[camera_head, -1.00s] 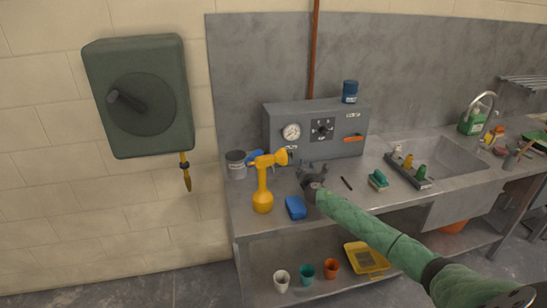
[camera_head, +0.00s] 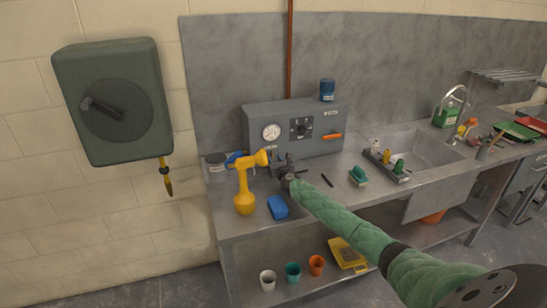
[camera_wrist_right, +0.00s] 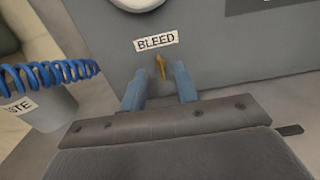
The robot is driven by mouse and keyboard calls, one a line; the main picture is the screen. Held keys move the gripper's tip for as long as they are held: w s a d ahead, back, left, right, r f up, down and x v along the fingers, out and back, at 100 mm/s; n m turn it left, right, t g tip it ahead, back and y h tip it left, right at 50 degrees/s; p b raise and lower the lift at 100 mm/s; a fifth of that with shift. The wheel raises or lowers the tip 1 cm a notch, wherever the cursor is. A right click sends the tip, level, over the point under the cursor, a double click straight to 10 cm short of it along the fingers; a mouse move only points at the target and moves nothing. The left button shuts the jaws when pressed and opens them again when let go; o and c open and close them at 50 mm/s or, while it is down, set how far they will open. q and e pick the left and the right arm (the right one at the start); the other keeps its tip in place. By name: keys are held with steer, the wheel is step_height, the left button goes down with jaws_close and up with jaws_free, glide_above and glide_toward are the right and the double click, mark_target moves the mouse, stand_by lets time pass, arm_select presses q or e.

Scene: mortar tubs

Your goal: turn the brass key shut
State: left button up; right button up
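The brass key (camera_wrist_right: 161,66) sticks out of the grey panel box (camera_head: 330,146) under a white "BLEED" label (camera_wrist_right: 156,42). In the wrist view it looks roughly upright, just beyond and between the blue fingertips of my right gripper (camera_wrist_right: 160,84). The gripper is open, with a finger on either side and visible gaps to the key. In the head view my right gripper (camera_head: 280,165) is at the box's lower left front and the key cannot be made out. My left gripper is not in view.
A yellow spray bottle (camera_head: 244,190) stands close left of my right gripper, with a blue sponge (camera_head: 278,207) in front. A grey tub (camera_wrist_right: 38,108) and a blue coiled hose (camera_wrist_right: 45,76) lie left of the fingers. A gauge (camera_head: 271,132) sits above.

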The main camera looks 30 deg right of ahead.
mark_target(272, 154)
steer(key=shift+x, duration=1.15)
jaws_close()
